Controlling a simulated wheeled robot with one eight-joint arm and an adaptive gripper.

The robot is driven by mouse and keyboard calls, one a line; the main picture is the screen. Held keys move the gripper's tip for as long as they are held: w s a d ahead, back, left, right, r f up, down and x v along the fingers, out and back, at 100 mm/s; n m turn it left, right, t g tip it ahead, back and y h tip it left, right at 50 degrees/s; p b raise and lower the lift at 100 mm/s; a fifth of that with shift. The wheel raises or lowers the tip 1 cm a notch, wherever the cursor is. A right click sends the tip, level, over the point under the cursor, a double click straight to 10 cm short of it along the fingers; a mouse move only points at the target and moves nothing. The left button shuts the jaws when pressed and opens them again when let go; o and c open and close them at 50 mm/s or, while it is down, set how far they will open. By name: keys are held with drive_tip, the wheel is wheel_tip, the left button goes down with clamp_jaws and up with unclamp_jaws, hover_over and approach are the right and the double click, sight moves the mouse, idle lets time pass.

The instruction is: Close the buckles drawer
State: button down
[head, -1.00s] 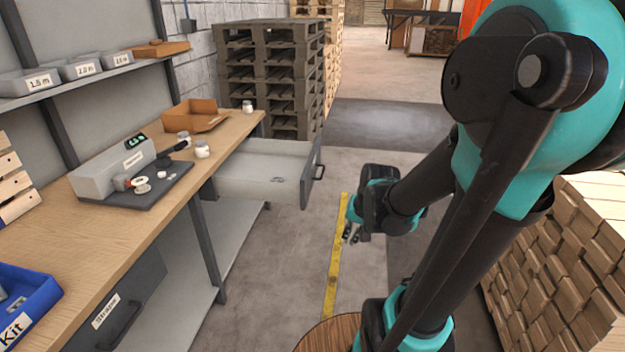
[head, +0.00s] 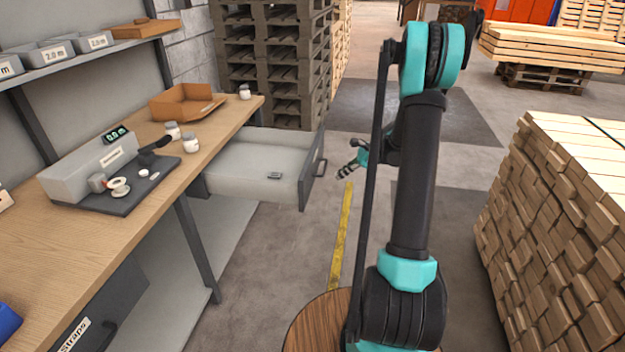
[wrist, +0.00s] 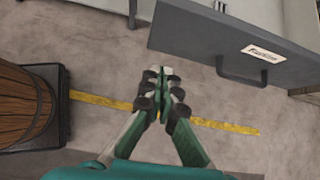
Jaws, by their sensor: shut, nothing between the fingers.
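The buckles drawer (head: 262,171) is pulled out from under the far end of the workbench, and a small dark item lies inside it. Its dark front with a bar handle (head: 319,168) faces right. In the wrist view the drawer front (wrist: 225,45) crosses the upper right, with a label too small to read surely and the handle (wrist: 242,77) below it. My gripper (head: 345,172) is shut and empty, a short way to the right of the drawer front. In the wrist view my gripper (wrist: 163,72) is left of the handle, apart from it.
The workbench (head: 105,235) runs along the left, with a lower straps drawer (head: 95,325) shut. A grey device (head: 85,170), white jars (head: 191,143) and a cardboard tray (head: 186,102) stand on it. Stacked timber (head: 560,210) stands at right. Floor around the yellow line (head: 342,235) is clear.

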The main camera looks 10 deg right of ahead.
drive_tip(key=w, duration=0.2)
approach(306, 189)
wheel_tip(306, 189, down, 4)
drive_tip(key=a, duration=0.3)
drive_tip(key=shift+w+r+m, duration=0.1)
drive_tip(key=shift+w+m, duration=0.2)
drive_tip(key=shift+w+a, duration=0.15)
drive_tip(key=shift+a, duration=0.3)
drive_tip(key=w+a, duration=0.4)
drive_tip(key=a, duration=0.9)
drive_tip(key=w+a, duration=0.4)
drive_tip(key=a, duration=1)
drive_tip(key=w+a, duration=0.5)
drive_tip(key=a, duration=0.8)
drive_tip(key=shift+a, duration=0.2)
drive_tip(key=shift+a+r, duration=0.1)
drive_tip(key=shift+a, duration=0.2)
